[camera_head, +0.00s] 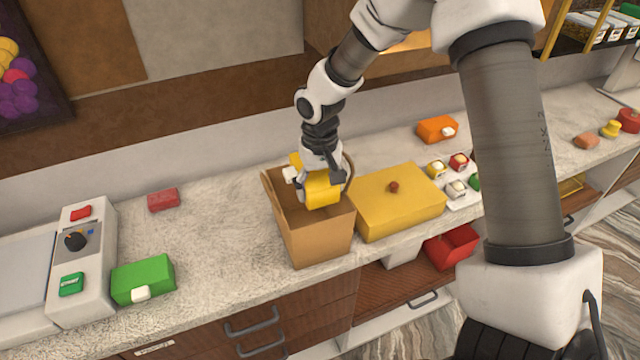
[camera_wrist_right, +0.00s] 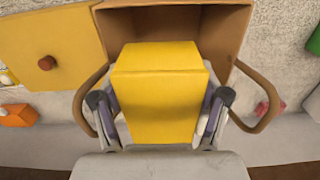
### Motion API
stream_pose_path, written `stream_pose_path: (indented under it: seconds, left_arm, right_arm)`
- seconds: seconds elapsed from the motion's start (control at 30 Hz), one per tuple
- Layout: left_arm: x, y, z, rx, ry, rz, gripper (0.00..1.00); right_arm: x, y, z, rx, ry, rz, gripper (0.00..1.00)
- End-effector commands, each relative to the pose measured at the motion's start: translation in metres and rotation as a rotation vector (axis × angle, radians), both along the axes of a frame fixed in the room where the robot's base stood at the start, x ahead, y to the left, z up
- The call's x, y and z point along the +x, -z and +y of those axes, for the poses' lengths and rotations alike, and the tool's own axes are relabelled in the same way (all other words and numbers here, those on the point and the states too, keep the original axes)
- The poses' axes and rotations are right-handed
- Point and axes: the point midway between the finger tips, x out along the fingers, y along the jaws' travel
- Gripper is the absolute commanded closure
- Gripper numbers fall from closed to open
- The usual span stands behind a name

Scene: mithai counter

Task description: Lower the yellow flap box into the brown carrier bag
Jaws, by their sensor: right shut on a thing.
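The yellow flap box (camera_head: 322,190) is in my right gripper (camera_head: 316,178), at the mouth of the brown carrier bag (camera_head: 318,236). In the right wrist view the yellow flap box (camera_wrist_right: 160,90) sits between the two fingers of my right gripper (camera_wrist_right: 160,104), which are shut on its sides. The open brown carrier bag (camera_wrist_right: 222,30) lies beyond the box there, with a curved handle to each side. The bag stands upright on the counter. How deep the box is inside the bag is hard to tell. My left gripper is not in view.
A large yellow box with a brown knob (camera_head: 398,205) stands close to the bag's right. A green box (camera_head: 142,280) and a scale-like machine (camera_head: 82,262) are at left. A red block (camera_head: 163,199) lies behind them. The counter (camera_head: 220,240) left of the bag is clear.

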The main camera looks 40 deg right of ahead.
Motion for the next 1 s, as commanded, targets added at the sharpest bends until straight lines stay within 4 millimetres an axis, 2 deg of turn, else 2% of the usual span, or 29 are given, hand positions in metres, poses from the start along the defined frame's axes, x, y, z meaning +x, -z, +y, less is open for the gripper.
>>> stream_pose_path:
  seconds: [0.43, 1.0]
  left_arm:
    - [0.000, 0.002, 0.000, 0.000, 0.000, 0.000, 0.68]
    - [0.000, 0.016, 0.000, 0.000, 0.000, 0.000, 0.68]
  right_arm:
    - [0.000, 0.003, 0.000, 0.000, 0.000, 0.000, 0.65]
    - [0.000, 0.026, 0.000, 0.000, 0.000, 0.000, 0.65]
